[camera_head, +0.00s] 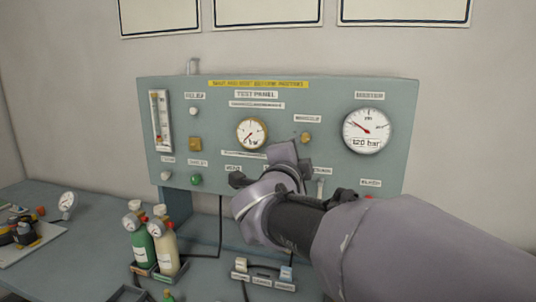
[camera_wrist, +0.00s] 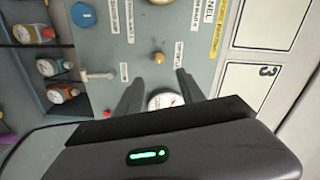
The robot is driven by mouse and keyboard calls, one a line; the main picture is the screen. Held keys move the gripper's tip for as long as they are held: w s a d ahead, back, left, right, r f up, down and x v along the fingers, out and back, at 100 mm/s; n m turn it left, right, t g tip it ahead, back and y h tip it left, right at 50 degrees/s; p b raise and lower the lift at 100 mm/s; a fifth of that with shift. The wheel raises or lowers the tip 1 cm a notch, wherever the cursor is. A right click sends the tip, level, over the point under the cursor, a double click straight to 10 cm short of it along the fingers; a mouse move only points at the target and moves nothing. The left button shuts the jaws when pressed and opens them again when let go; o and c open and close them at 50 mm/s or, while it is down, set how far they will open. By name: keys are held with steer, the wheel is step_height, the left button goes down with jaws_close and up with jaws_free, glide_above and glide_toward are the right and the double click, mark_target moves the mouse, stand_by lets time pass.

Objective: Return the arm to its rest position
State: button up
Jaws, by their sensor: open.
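My arm (camera_head: 400,245) reaches in from the lower right of the head view, up to the front of the grey-green test panel (camera_head: 290,100). My gripper (camera_head: 272,170) is in front of the lower middle of the panel and hides some labels and fittings there. In the wrist view, the two dark fingers of my gripper (camera_wrist: 158,85) stand apart with nothing held between them. A brass knob (camera_wrist: 159,57) and part of a white gauge (camera_wrist: 165,100) show beyond and between the fingers. I cannot tell how close the fingers are to the panel.
A large gauge (camera_head: 367,130) reading 120 bar and a smaller gauge (camera_head: 251,132) are on the panel. A green bottle (camera_head: 143,252) and a cream bottle (camera_head: 166,252) stand on the bench at left. A small switch block (camera_head: 263,281) sits below my arm.

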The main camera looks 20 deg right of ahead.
steer(key=v, duration=0.3)
steer(key=shift+s+a, duration=0.1)
steer(key=shift+s, duration=0.05)
steer(key=s+a+f+n+g+y, duration=0.2)
steer(key=s+a+f+n+y, duration=0.7)
steer(key=a+n+y, duration=0.35)
steer(key=s+a+f+n+g, duration=0.1)
steer(key=s+f+n+g, duration=0.4)
steer(key=s+f, duration=0.9)
steer(key=s+g, duration=0.2)
steer(key=s, duration=0.1)
steer(key=shift+s, duration=0.4)
